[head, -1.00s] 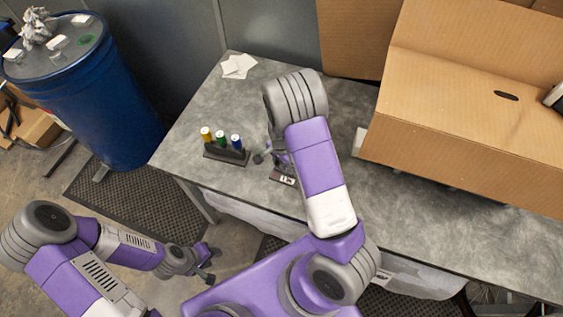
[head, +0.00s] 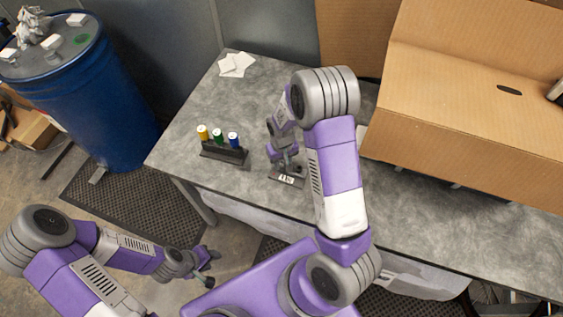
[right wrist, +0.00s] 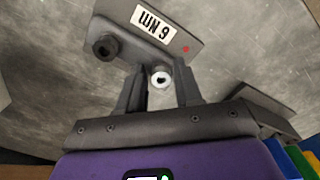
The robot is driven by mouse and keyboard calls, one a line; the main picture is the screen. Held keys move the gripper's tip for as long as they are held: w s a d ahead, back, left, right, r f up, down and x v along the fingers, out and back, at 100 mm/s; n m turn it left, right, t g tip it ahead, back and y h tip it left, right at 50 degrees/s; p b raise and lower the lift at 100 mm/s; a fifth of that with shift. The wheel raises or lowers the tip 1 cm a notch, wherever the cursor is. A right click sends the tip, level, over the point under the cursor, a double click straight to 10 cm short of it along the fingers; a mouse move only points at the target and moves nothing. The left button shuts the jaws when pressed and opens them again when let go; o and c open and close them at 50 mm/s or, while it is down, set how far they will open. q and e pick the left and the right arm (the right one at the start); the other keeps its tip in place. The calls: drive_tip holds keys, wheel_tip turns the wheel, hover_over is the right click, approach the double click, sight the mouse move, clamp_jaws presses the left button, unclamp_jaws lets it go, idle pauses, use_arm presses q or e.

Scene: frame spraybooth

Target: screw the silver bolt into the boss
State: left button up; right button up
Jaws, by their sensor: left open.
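The silver bolt (right wrist: 161,77) shows its round head with a dark socket in the right wrist view, at the near edge of a dark fixture (right wrist: 140,48). A dark round part (right wrist: 104,47) stands on the fixture beside the bolt. The boss under the bolt is hidden. In the head view the fixture (head: 286,180) lies below my right gripper (head: 286,160). My left gripper (head: 211,270) is open, empty and off the table.
A black rack (head: 224,153) with yellow, green and blue-topped items stands left of the fixture. A large cardboard box (head: 470,90) fills the table's right side. White papers (head: 236,64) lie at the back. A blue drum (head: 90,95) stands left of the table.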

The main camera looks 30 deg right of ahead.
drive_tip(key=n, duration=0.4)
drive_tip(key=shift+d+b, duration=0.1)
drive_tip(key=shift+b, duration=0.25)
drive_tip(key=n, duration=0.3)
drive_tip(key=shift+d+n, duration=0.1)
drive_tip(key=shift+n, duration=0.3)
drive_tip(key=shift+w+n, duration=0.1)
drive_tip(key=shift+n, duration=1.1)
drive_tip(key=n, duration=0.4)
drive_tip(key=shift+w+d+p, duration=0.1)
drive_tip(key=shift+p, duration=0.3)
clamp_jaws()
drive_tip(key=shift+o, duration=1.5)
unclamp_jaws()
wheel_tip(320, 180, up, 8)
drive_tip(key=shift+f, duration=0.15)
